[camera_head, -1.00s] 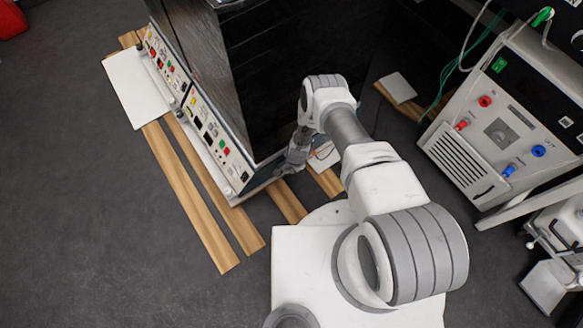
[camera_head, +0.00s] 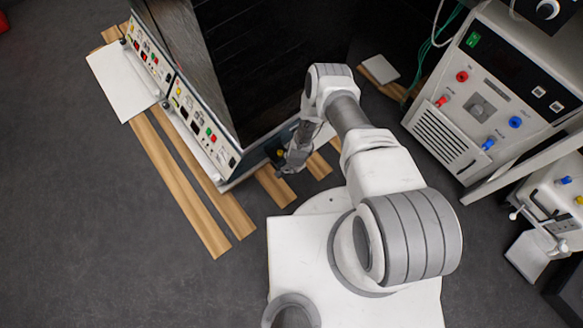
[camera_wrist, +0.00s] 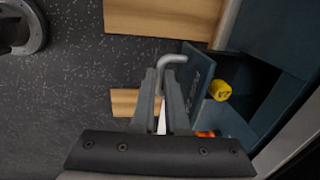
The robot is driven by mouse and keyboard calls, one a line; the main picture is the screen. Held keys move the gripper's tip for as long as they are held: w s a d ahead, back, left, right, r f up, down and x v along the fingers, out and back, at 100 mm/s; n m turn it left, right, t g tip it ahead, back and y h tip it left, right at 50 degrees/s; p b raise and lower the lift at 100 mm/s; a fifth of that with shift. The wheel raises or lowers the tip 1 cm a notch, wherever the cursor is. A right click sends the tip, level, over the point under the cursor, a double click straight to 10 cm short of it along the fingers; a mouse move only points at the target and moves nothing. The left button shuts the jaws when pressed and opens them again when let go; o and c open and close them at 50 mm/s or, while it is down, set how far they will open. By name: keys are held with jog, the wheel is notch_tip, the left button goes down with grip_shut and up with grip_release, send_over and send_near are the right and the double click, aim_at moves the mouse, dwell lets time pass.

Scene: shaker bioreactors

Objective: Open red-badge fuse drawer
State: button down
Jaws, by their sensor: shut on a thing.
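My gripper (camera_wrist: 162,105) is shut on a grey bent metal handle (camera_wrist: 173,60) in the wrist view. The handle stands out from a dark blue drawer front (camera_wrist: 196,82). The drawer is pulled out, and a yellow item (camera_wrist: 220,90) shows inside it. An orange-red item (camera_wrist: 206,133) shows farther down, partly hidden by my gripper. In the head view my gripper (camera_head: 291,161) is at the lower right corner of the dark cabinet (camera_head: 235,60), with a small yellow spot (camera_head: 281,153) beside it. I cannot make out a red badge on the drawer front.
Wooden boards (camera_head: 180,185) lie on the floor under the cabinet. Instrument panels (camera_head: 195,118) line its left side. A white power unit (camera_head: 490,95) with red and blue sockets stands at the right. The dark floor (camera_head: 90,230) at the lower left is clear.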

jog(key=c, duration=0.9)
grip_release()
jog(key=r+p, duration=0.2)
jog(key=r, duration=0.3)
jog(key=s+d+r+p, duration=0.1)
jog(key=r+p, duration=0.2)
jog(key=r, duration=0.3)
jog(key=s+r+p, duration=0.1)
jog(key=r+p, duration=0.1)
jog(key=r, duration=0.4)
jog(key=shift+s+d+r+p, duration=0.1)
jog(key=shift+s+d+p, duration=0.05)
jog(key=shift+d+p, duration=0.15)
